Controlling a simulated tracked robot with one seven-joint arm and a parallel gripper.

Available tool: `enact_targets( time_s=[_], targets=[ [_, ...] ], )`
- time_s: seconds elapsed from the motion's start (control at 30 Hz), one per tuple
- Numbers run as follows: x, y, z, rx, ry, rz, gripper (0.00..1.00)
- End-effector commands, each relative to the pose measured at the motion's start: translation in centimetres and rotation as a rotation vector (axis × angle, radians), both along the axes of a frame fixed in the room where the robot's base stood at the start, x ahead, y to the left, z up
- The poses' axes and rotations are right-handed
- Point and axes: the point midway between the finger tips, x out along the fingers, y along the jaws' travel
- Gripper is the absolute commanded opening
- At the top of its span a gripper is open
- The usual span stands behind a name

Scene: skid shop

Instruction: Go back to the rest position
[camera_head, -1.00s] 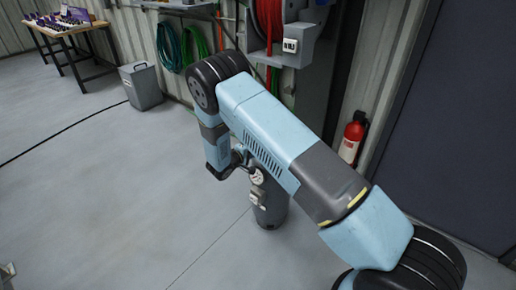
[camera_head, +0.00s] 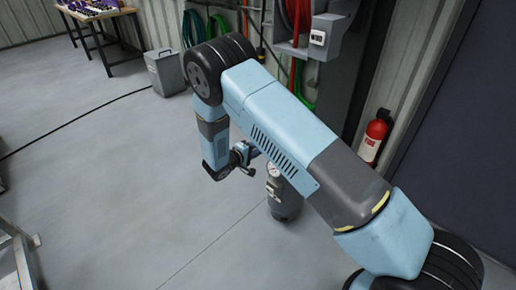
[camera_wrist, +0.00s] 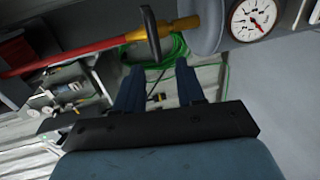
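My arm reaches across the head view, pale blue and dark grey, bent at a high elbow with the forearm hanging down. My gripper shows in the wrist view (camera_wrist: 158,82) as two dark blue fingers standing apart. No object is held between them; a green hose and floor clutter show behind the gap. In the head view the gripper end is small and partly hidden behind my own arm, above the floor near a dark cylinder (camera_head: 286,205) with a gauge (camera_head: 273,170).
A grey bin (camera_head: 166,73) and a workbench (camera_head: 98,14) stand at the upper left. A fire extinguisher (camera_head: 375,135) hangs at the right. A metal frame (camera_head: 17,257) shows at lower left. Open floor lies left of my arm.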

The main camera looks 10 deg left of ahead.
Motion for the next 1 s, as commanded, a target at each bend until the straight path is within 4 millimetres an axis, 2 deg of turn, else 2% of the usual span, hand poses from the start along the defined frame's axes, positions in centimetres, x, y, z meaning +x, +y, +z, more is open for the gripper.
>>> enact_targets(
  time_s=[0.2, 0.33, 0.47, 0.67, 1.0],
  targets=[
    [0.0, -0.1, 0.1, 0.001, 0.001, -0.003, 0.39],
    [0.3, -1.0, 1.6, 0.012, 0.01, -0.037, 0.39],
    [0.7, -3.3, 5.0, 0.043, 0.033, -0.115, 0.39],
    [0.7, -7.8, 10.9, 0.108, 0.091, -0.252, 0.39],
    [-1.5, -15.4, 19.8, 0.255, 0.192, -0.446, 0.39]
  ],
)
